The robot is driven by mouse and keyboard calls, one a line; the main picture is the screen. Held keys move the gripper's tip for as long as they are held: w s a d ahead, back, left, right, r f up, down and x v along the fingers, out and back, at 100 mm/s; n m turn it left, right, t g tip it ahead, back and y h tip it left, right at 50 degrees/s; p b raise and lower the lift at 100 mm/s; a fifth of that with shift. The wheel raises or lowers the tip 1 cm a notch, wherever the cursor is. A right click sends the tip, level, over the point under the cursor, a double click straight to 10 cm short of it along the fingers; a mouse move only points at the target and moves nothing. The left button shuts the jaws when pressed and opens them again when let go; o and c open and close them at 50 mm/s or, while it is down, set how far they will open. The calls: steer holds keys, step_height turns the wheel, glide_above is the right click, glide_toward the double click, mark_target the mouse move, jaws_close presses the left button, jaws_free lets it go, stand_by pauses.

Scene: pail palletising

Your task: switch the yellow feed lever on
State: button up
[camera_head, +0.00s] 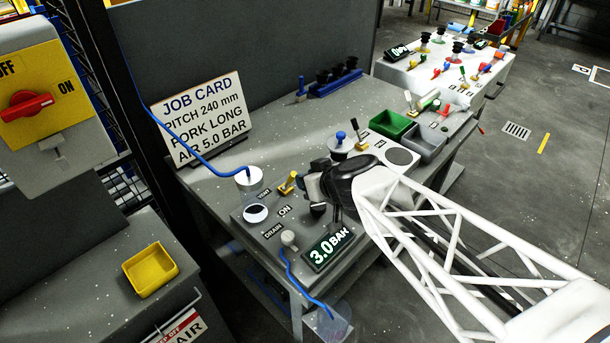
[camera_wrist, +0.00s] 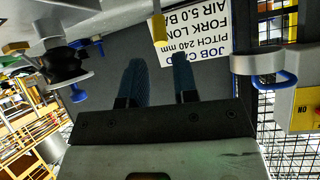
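A yellow lever (camera_head: 288,183) stands on the grey panel beside a black "ON" label (camera_head: 284,211) in the head view. A yellow part, which looks like this lever, shows beyond the fingertips at the top of the wrist view (camera_wrist: 160,30). My gripper (camera_wrist: 159,65) has two blue fingers standing apart, with nothing between them. In the head view my dark gripper body (camera_head: 350,182) is just right of the lever and its fingertips are hard to make out. I cannot tell whether it touches the lever.
A silver cylinder (camera_head: 249,182) with a blue hose stands left of the lever. A display (camera_head: 328,248) reads 3.0 BAR. A job card (camera_head: 203,117) reads AIR 5.0 BAR.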

steer(key=shift+a+r, duration=0.15)
jaws_close()
steer(key=w+a+r+n+g+h, duration=0.2)
steer(key=w+a+r+n+g, duration=0.2)
steer(key=a+r+n+g, duration=0.65)
steer(key=w+d+n+h, duration=0.2)
steer(key=w+n+h, duration=0.4)
steer(key=w+n, duration=0.2)
steer(key=shift+d+f+n, duration=0.35)
steer(key=shift+f+n, duration=0.1)
steer(key=shift+n, duration=0.1)
steer(key=shift+g, duration=0.25)
